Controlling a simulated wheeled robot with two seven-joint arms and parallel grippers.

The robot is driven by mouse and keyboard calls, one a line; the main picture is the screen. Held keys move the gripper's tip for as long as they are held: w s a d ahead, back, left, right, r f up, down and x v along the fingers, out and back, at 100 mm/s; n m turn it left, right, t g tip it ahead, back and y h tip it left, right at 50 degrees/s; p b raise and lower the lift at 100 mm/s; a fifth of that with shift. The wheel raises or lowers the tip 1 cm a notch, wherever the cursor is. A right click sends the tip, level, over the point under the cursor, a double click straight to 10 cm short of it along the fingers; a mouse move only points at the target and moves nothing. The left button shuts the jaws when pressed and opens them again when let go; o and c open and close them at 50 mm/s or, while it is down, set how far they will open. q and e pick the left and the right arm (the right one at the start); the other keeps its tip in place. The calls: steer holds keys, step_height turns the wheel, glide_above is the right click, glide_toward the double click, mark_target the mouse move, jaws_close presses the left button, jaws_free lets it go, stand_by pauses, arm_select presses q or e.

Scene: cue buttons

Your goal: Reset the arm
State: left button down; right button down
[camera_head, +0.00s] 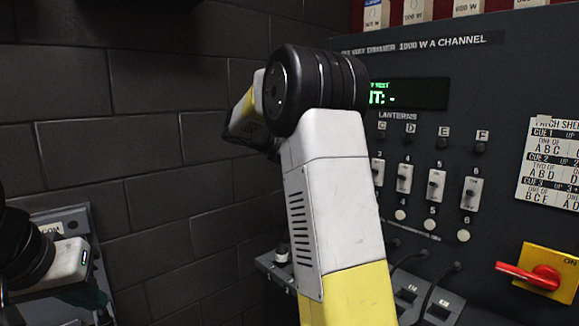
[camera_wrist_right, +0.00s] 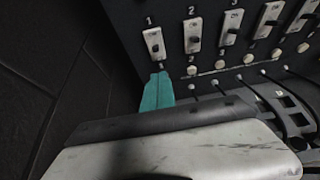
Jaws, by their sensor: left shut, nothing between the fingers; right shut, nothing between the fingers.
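My right arm (camera_head: 335,210), white and yellow with a black joint, stands large across the middle of the head view and hides part of the panel. Its gripper is hidden there. In the right wrist view my right gripper (camera_wrist_right: 158,88) shows as teal fingers, shut and empty, in front of the panel's lower left by the slider marked 1. Whether it touches the panel I cannot tell. My left gripper (camera_head: 92,298) is low at the left edge of the head view, partly cut off, its teal fingers shut and empty.
The dark dimmer panel (camera_head: 480,95) has a green display (camera_head: 420,94), several sliders (camera_head: 435,186) and round buttons (camera_head: 463,236). A red lever (camera_head: 530,275) sits on a yellow plate at right. A grey box (camera_head: 66,218) is at left. A dark block wall (camera_head: 150,160) stands behind.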

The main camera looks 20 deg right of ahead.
steer(key=shift+s+a+r, duration=0.1)
steer(key=shift+a+r, duration=0.1)
steer(key=shift+r, duration=0.05)
steer(key=s+a+f+m+y, duration=0.3)
steer(key=s+a+m, duration=0.3)
steer(key=s, duration=0.5)
steer(key=s+a+f+m+t+y, duration=0.1)
steer(key=s+a+f+m+y, duration=0.3)
steer(key=s, duration=0.7)
steer(key=s+a+f+m+y, duration=0.3)
steer(key=s+a+m+y, duration=0.3)
steer(key=s+a+m, duration=0.3)
steer(key=s+m, duration=0.2)
steer(key=shift+s+f+m+y, duration=0.2)
steer(key=shift+m+y, duration=0.2)
steer(key=shift+d, duration=0.15)
